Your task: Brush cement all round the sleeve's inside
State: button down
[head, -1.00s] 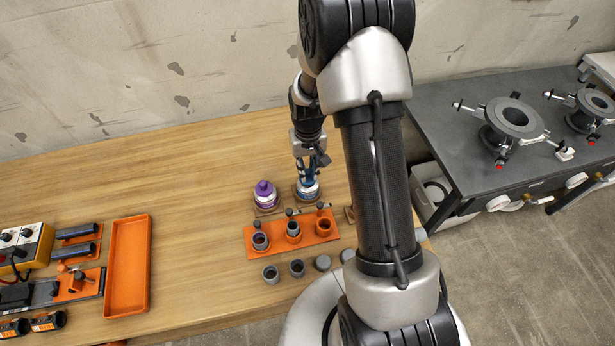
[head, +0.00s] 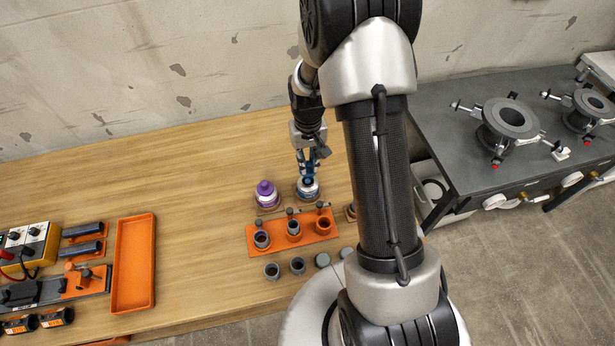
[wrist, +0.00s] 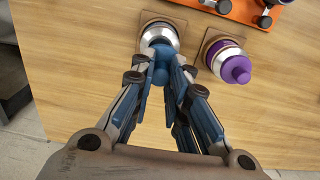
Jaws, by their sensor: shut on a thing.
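My gripper (wrist: 178,85) is shut on the blue brush cap (wrist: 161,65) at the cement can. The can (wrist: 158,34) is silver and blue and stands on a brown square pad; it also shows in the head view (head: 307,190). I cannot tell whether the cap is clear of the can's mouth; the brush end is not visible. Grey sleeves stand upright in the orange holder (head: 325,236) in front of the can: left (head: 262,241), middle (head: 294,230) and right (head: 324,227). The left one shows a purple tint inside. Which sleeve is meant is not shown.
A purple-capped can (wrist: 232,64) stands close beside the cement can. Loose grey fittings (head: 297,266) lie in front of the holder. An empty orange tray (head: 133,304) is to the left. A grey bench (head: 450,130) with flanged fittings is at right. The wooden table behind the cans is clear.

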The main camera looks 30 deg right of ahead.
jog(key=shift+r, duration=0.1)
jog(key=shift+r+p, duration=0.75)
jog(key=shift+r, duration=0.25)
jog(key=shift+f, duration=0.1)
